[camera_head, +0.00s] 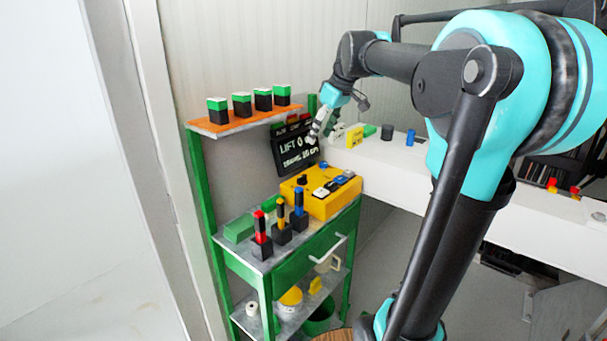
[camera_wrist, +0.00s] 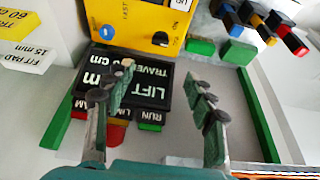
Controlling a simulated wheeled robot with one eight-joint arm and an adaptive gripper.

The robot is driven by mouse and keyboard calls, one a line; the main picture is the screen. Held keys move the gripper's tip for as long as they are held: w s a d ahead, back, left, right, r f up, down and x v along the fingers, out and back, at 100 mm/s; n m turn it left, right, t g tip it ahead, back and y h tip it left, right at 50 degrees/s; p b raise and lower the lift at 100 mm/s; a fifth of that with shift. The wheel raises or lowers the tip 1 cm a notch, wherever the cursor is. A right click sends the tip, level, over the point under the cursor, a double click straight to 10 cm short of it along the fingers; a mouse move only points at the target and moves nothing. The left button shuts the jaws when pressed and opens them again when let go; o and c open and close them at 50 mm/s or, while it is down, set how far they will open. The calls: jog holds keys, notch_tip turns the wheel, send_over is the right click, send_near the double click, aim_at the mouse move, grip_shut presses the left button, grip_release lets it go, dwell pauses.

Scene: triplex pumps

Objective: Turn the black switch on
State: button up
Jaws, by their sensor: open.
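A yellow control box (camera_head: 318,205) sits on the green cart's top. It carries a black switch (camera_head: 302,180) at its left rear; in the wrist view the black switch (camera_wrist: 160,39) is a small knob beside an "ON" label. A blue knob (camera_wrist: 107,32) is on the same box. My gripper (camera_head: 314,137) is open and empty, above and behind the box, near the black display panel (camera_head: 293,152). In the wrist view my gripper's fingers (camera_wrist: 160,76) stand apart across the display, with the switch beyond their tips. They do not touch the switch.
An orange shelf (camera_head: 235,124) with several green-topped black blocks is at the left. Red, yellow and blue-handled levers (camera_head: 281,217) stand in front of the box. A white beam (camera_head: 395,160) with small items runs to the right.

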aim_at(302, 176)
jog(key=x, duration=1.7)
jog(key=shift+a, duration=0.1)
jog(key=shift+c, duration=0.5)
jog(key=c, duration=1.1)
jog(key=shift+o, duration=0.2)
jog(key=shift+w, duration=0.1)
jog(key=n+g, duration=0.1)
jog(key=n, duration=0.1)
jog(key=n+y, duration=0.1)
jog(key=n, duration=0.2)
jog(key=shift+w+g, duration=0.15)
jog(key=shift+g, duration=0.25)
jog(key=n+g, duration=0.1)
jog(key=n, duration=0.2)
jog(key=n+g, duration=0.1)
jog(key=n, duration=0.2)
jog(key=shift+w+n, duration=0.15)
jog(key=shift+n, duration=0.25)
jog(key=shift+g, duration=0.3)
